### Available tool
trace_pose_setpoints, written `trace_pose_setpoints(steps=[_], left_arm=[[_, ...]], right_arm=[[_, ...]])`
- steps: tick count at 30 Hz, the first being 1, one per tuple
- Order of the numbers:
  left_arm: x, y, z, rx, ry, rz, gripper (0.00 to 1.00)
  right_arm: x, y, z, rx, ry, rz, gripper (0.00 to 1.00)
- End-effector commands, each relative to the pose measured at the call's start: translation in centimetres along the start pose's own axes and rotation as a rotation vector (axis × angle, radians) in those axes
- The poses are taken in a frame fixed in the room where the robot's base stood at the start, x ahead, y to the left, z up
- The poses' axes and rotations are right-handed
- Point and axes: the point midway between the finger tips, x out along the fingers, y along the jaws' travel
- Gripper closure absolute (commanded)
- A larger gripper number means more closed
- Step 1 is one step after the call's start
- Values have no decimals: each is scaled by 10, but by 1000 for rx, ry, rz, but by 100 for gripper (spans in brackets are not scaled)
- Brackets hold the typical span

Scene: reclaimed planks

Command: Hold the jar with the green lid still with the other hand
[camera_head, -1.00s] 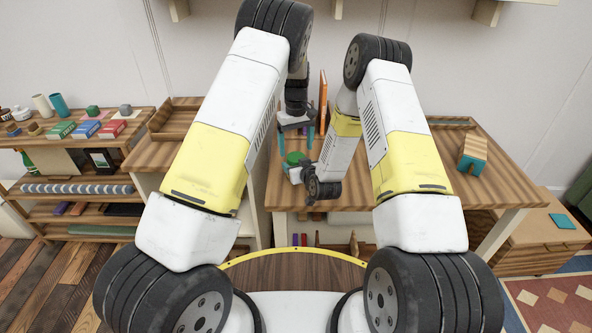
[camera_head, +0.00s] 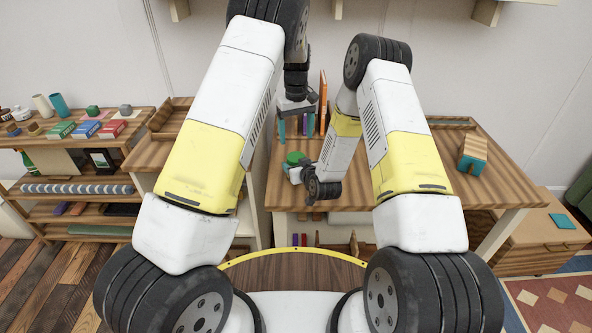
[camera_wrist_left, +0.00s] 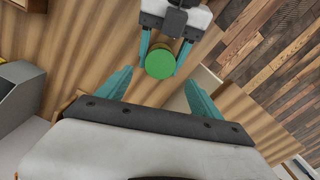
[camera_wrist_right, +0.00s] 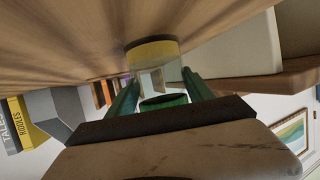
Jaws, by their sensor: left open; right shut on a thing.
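The jar with the green lid (camera_head: 295,158) stands on the wooden table, and its round green lid (camera_wrist_left: 159,63) shows from above in the left wrist view. In the right wrist view the clear jar (camera_wrist_right: 153,57) has a yellow band and appears upside down. My right gripper (camera_wrist_right: 158,88) is shut on the jar, one teal finger on each side. My left gripper (camera_head: 296,133) is open and empty, above and behind the jar in the head view. In the left wrist view its fingers (camera_wrist_left: 159,92) are spread apart, with the lid beyond them.
An orange upright book (camera_head: 323,98) stands behind the jar, close to my left gripper. A small wooden block with teal parts (camera_head: 473,153) sits on the right of the table. The table's right middle is clear.

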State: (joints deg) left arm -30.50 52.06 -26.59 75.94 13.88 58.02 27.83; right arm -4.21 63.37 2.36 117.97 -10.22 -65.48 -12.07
Motion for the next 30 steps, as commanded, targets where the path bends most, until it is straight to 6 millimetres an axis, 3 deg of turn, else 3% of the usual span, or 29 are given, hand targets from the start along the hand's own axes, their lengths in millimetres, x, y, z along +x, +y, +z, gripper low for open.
trace_pose_setpoints(steps=[15,28,30], left_arm=[[69,-1,0,-1,-2,-2,25],[79,0,0,0,0,-1,25],[79,0,0,0,0,-1,34]], right_arm=[[0,0,0,0,1,0,100],[0,0,0,0,1,0,100],[0,0,0,0,1,0,100]])
